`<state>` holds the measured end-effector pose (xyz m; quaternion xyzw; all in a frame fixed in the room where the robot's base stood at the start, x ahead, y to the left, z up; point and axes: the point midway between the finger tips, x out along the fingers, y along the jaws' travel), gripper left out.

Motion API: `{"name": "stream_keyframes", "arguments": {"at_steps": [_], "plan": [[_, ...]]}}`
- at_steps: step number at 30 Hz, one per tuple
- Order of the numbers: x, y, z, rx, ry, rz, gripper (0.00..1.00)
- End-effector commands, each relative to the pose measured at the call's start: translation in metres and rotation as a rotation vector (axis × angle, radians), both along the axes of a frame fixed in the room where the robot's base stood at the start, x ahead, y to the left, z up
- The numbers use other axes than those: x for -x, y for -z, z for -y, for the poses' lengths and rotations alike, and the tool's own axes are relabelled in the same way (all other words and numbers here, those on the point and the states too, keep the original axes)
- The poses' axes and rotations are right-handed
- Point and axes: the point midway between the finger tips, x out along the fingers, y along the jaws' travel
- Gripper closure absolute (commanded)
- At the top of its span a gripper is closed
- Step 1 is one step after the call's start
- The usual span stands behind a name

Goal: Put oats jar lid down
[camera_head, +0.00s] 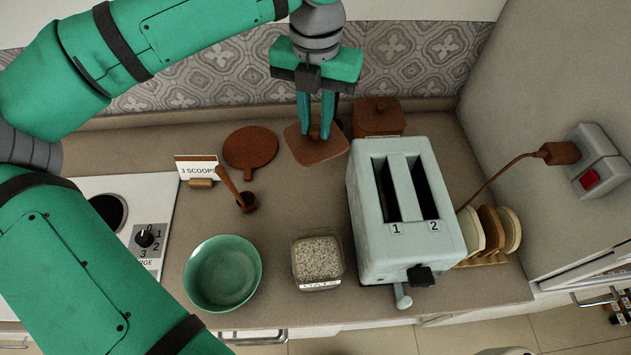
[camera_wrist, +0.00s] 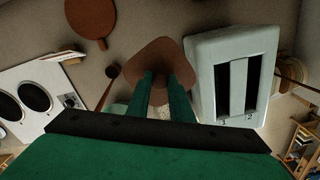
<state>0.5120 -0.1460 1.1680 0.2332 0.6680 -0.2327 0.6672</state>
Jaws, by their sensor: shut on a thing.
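The oats jar lid (camera_head: 316,148) is a brown, rounded square piece with a knob. My gripper (camera_head: 314,130) is shut on its knob, behind the oats jar and left of the toaster. The lid looks tilted in the head view; I cannot tell whether it touches the counter. In the wrist view the lid (camera_wrist: 160,58) shows just beyond my fingers (camera_wrist: 160,84). The oats jar (camera_head: 318,262) is a clear square jar, open at the top and full of oats, on the counter in front.
A pale toaster (camera_head: 406,212) stands close right of the lid. A brown lidded box (camera_head: 378,118) is behind it. Left are a round brown board (camera_head: 250,147), a scoop (camera_head: 247,201), a "3 SCOOPS" card (camera_head: 197,168) and a green bowl (camera_head: 222,273). Counter between scoop and toaster is clear.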

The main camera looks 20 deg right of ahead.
Motion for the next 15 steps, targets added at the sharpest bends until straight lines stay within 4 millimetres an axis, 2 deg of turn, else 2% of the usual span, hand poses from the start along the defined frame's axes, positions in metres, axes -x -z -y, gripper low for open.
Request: {"name": "stream_keyframes", "arguments": {"at_steps": [1,15], "plan": [[0.001,0.013,0.000,0.001,0.002,-0.003,1.00],[0.001,0.120,0.001,0.003,0.001,-0.003,1.00]]}}
